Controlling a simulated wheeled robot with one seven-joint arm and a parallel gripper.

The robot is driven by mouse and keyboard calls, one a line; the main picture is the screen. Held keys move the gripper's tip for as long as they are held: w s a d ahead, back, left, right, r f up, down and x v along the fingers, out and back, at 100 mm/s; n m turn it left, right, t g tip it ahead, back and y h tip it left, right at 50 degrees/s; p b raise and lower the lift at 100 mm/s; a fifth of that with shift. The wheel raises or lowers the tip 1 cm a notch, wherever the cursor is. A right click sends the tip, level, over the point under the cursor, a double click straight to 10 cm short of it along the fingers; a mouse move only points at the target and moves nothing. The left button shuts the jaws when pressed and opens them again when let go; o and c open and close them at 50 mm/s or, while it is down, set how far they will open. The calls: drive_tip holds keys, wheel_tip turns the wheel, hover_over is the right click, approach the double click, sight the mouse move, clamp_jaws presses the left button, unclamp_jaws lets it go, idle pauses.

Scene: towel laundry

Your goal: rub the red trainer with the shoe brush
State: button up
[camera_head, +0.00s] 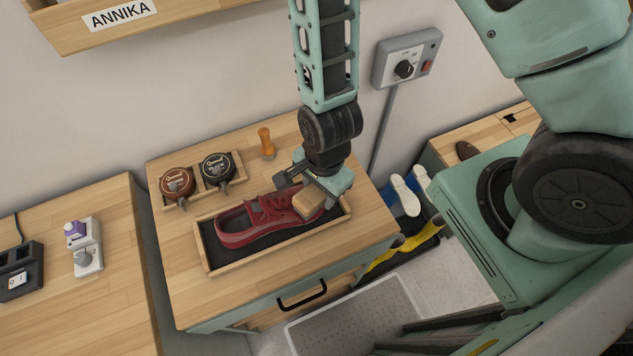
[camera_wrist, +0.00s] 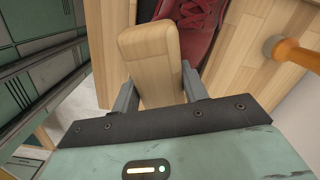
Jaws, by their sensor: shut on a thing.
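My gripper (camera_head: 318,196) is over the trainer's right end, shut on the shoe brush (camera_head: 309,204), a pale wooden block. In the wrist view the brush (camera_wrist: 152,62) sits between the two fingers (camera_wrist: 160,92), and part of the red trainer (camera_wrist: 196,32) shows just beyond it. The bristles are hidden, so I cannot tell whether they touch the trainer.
Two polish tins, brown (camera_head: 177,182) and black (camera_head: 216,169), sit in a small tray behind. An orange-handled tool (camera_head: 266,143) stands near the wall. A control box (camera_head: 407,58) is on the wall.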

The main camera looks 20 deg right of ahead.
drive_tip(key=shift+r, duration=0.15)
drive_tip(key=shift+d+r+p, duration=0.2)
drive_tip(key=shift+r+p, duration=2.25)
drive_tip(key=shift+r, duration=0.45)
drive_tip(key=shift+d+r+p, duration=0.1)
drive_tip(key=shift+r+p, duration=1.15)
drive_tip(key=shift+r, duration=0.3)
drive_tip(key=shift+f, duration=0.1)
drive_tip(key=shift+w+a+f+h+p, duration=0.25)
drive_tip(key=shift+w+f+h+p, duration=0.2)
drive_tip(key=shift+f, duration=0.2)
drive_tip(key=shift+w+a+f+h+p, duration=0.2)
drive_tip(key=shift+w+f+h+p, duration=0.15)
drive_tip(key=shift+w+f+p, duration=0.25)
drive_tip(key=shift+s+f, duration=0.1)
drive_tip(key=shift+s, duration=0.05)
drive_tip(key=shift+y, duration=0.4)
wheel_tip(320, 180, down, 5)
drive_tip(key=b, duration=0.7)
drive_tip(key=shift+d, duration=0.15)
